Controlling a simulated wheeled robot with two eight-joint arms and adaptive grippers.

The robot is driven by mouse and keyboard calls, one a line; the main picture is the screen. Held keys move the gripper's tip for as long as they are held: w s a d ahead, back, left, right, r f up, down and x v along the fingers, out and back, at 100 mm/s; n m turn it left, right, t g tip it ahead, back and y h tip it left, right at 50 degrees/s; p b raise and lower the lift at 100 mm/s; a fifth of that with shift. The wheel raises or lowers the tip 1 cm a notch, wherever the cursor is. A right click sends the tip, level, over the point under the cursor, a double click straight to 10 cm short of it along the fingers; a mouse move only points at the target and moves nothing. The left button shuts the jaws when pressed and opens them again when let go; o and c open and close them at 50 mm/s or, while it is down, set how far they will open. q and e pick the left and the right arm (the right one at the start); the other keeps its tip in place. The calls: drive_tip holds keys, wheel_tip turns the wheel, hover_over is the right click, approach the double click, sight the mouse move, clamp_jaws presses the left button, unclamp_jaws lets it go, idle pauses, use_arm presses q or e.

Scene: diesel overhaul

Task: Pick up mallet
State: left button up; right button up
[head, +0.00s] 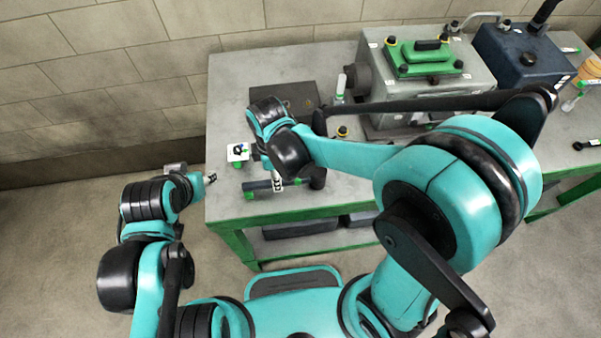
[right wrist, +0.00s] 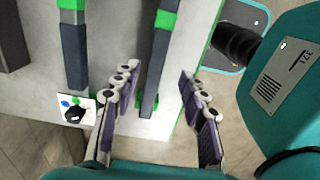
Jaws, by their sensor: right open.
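A dark grey bar with green bands (right wrist: 157,60), seemingly the mallet's handle, lies on the table near its front edge. It also shows in the head view (head: 262,186). A black rounded part (head: 318,178) sits by its right end; I cannot tell whether it is the mallet's head. My right gripper (right wrist: 158,72) is open above the bar, with one finger on each side of it. In the head view my right gripper (head: 278,183) is partly hidden by its own wrist. My left gripper (head: 211,178) is beside the table's left edge, its jaws too small to read.
A second dark bar with green bands (right wrist: 75,50) lies alongside, near a picture card (right wrist: 75,108). The grey table (head: 225,95) also carries a dark flat plate (head: 300,95), a grey machine with green top (head: 425,80) and a dark blue block (head: 520,55).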

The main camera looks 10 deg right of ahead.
drive_tip(key=f, duration=0.1)
drive_tip(key=f+b, duration=0.1)
drive_tip(key=f, duration=0.1)
drive_tip(key=f+b, duration=0.1)
drive_tip(key=f, duration=0.1)
drive_tip(key=shift+w+d+f, duration=0.1)
drive_tip(key=shift+w+d, duration=0.15)
drive_tip(key=shift+w, duration=0.1)
drive_tip(key=shift+f, duration=0.4)
drive_tip(key=shift+s, duration=0.1)
clamp_jaws()
